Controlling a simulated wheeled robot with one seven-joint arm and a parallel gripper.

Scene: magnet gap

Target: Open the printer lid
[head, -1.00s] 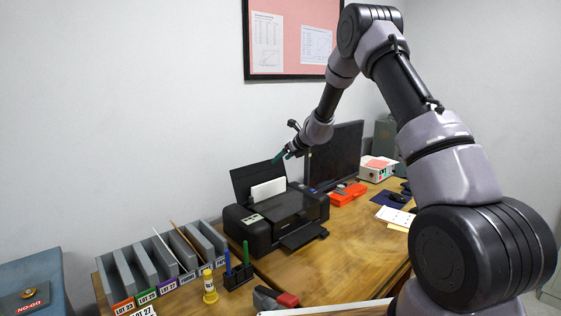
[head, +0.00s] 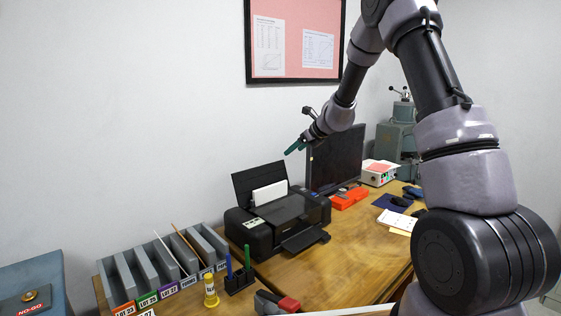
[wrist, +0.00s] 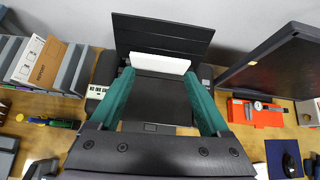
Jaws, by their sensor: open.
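The black printer (head: 262,238) stands on the wooden desk, left of the monitor. A wide black panel (head: 258,182) stands raised at its back, leaning back toward the wall, with white paper (head: 270,193) in front of it. The printer's dark top (head: 290,206) lies flat, and a front tray (head: 305,239) sticks out. My gripper (head: 297,147) is in the air above and behind the printer's right side, apart from it. In the wrist view its two green fingers (wrist: 158,80) are spread and empty, with the printer top, paper and raised panel (wrist: 162,35) between and beyond them.
The monitor (head: 336,160) stands close right of the printer, with a red case (head: 350,196) before it. Grey slotted holders (head: 160,262), a yellow bottle (head: 210,290) and a pen stand (head: 240,279) are at left.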

